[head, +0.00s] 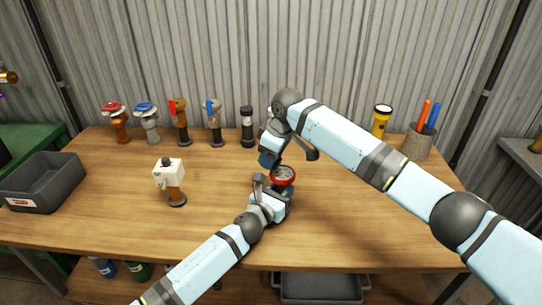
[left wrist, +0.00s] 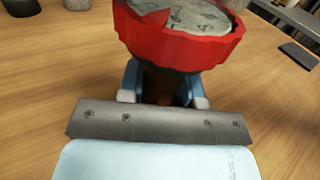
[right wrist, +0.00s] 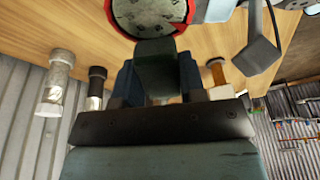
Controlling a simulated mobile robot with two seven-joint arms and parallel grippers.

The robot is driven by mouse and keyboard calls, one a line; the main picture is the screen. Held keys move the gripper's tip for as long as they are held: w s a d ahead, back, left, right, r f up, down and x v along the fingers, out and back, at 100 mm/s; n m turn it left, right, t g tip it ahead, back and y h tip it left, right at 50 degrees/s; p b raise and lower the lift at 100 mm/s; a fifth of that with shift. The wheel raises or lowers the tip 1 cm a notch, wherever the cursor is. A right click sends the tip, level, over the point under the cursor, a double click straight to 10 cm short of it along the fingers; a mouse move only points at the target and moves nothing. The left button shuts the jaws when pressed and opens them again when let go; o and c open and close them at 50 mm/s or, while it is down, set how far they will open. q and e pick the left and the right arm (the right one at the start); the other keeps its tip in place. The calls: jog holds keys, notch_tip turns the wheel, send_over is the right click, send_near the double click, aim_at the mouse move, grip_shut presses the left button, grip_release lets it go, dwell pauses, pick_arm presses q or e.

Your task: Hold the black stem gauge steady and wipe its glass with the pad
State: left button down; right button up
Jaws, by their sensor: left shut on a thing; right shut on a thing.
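The red-rimmed gauge (head: 283,174) stands upright near the table's middle, its round glass facing up with dark marks on it. It also shows in the left wrist view (left wrist: 180,40) and the right wrist view (right wrist: 152,17). My left gripper (head: 279,192) is shut on the gauge below the red rim; the fingers hide most of its stem, which looks dark. My right gripper (head: 268,161) is above and beside the gauge, shut on a dark green pad (right wrist: 160,70). The pad overlaps the dial's edge in the right wrist view; I cannot tell whether it touches the glass.
Several valves, including a red-wheel valve (head: 120,122), line the back edge. A white-topped piece (head: 169,174) stands left of centre. A dark bin (head: 45,183) sits at the left; a yellow torch (head: 381,120) and grey cup (head: 418,143) stand back right. The front left tabletop is clear.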

aim_at(278, 171)
jog(key=shift+f, duration=0.4)
jog(key=shift+s+d, duration=0.1)
jog(key=shift+d, duration=0.05)
jog(key=shift+s+d, duration=0.25)
jog(key=shift+d, duration=0.35)
jog(key=shift+s+d, duration=0.25)
jog(key=shift+d, duration=0.3)
jog(key=shift+w+a+f, duration=0.1)
jog(key=shift+w+a, duration=0.15)
jog(key=shift+a, duration=0.4)
jog(key=shift+w+a+f, duration=0.1)
jog(key=shift+w+a, duration=0.15)
jog(key=shift+a, duration=0.35)
jog(key=shift+s+d, duration=0.25)
jog(key=shift+d, duration=0.4)
jog(key=shift+s+d, duration=0.25)
jog(key=shift+d, duration=0.35)
pick_arm(q)
jog(key=shift+r, duration=0.1)
pick_arm(e)
jog(key=shift+w+a+r, duration=0.1)
jog(key=shift+w+a, duration=0.2)
jog(key=shift+a, duration=0.3)
jog(key=shift+w+a+r, duration=0.1)
jog(key=shift+w+a, duration=0.15)
jog(key=shift+a, duration=0.35)
jog(key=shift+d, duration=0.15)
